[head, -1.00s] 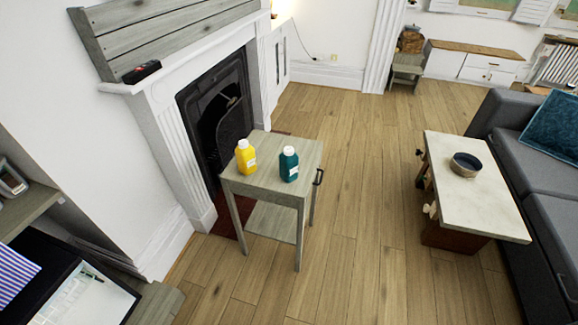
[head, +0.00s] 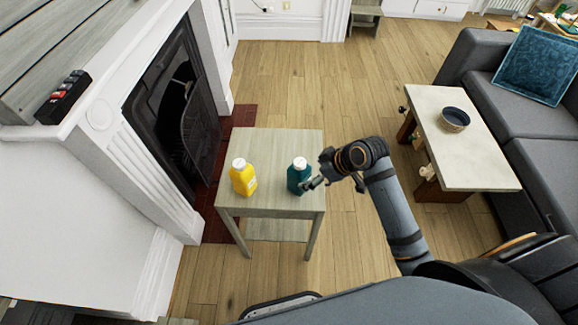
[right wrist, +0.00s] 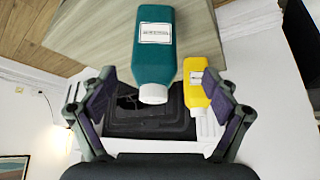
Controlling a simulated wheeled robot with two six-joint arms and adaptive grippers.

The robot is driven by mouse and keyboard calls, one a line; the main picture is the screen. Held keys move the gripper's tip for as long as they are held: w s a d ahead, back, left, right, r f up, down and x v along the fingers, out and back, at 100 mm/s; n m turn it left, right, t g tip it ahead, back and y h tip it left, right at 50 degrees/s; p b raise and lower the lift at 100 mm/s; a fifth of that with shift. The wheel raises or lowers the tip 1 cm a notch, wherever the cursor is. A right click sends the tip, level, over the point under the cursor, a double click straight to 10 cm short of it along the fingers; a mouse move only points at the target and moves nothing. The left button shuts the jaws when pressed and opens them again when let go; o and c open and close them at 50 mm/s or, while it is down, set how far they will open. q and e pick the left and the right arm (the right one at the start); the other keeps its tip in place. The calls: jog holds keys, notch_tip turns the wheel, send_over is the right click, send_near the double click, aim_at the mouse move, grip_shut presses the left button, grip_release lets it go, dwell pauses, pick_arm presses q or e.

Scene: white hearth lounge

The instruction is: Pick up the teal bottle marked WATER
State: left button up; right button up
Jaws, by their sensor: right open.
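The teal bottle (head: 298,178) with a white cap stands upright on the small grey-wood side table (head: 285,145), right of the yellow bottle (head: 243,178). My right gripper (head: 316,172) is at its right side, with the jaws close to it. In the right wrist view, which is upside down, the teal bottle (right wrist: 154,55) is centred ahead of my open right gripper (right wrist: 155,82), not gripped. Its white label shows, but the lettering is too small to read. The yellow bottle (right wrist: 202,100) is beyond it. My left gripper is not in view.
The fireplace (head: 180,105) is left of the side table. A marble-topped table (head: 470,155) with a dark bowl (head: 454,119) stands to the right by a grey sofa (head: 500,95). Wood floor lies open behind and between the tables.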

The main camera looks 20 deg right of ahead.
aim_at(307, 177)
jog(key=shift+w+a+f, duration=0.1)
jog(key=shift+a+f, duration=0.05)
jog(key=shift+f, duration=0.8)
jog(key=x, duration=0.3)
jog(key=shift+w+r, duration=0.15)
jog(key=shift+w+a, duration=0.15)
jog(key=shift+f, duration=0.25)
jog(key=shift+w+f, duration=0.2)
jog(key=shift+f, duration=0.05)
jog(key=x, duration=0.4)
jog(key=shift+w+f, duration=0.1)
jog(key=shift+w, duration=0.2)
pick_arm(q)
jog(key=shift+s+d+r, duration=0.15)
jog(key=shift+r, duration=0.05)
pick_arm(e)
jog(key=shift+s, duration=0.1)
jog(key=c, duration=0.5)
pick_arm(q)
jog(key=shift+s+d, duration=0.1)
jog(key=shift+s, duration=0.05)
pick_arm(e)
jog(key=c, duration=1.1)
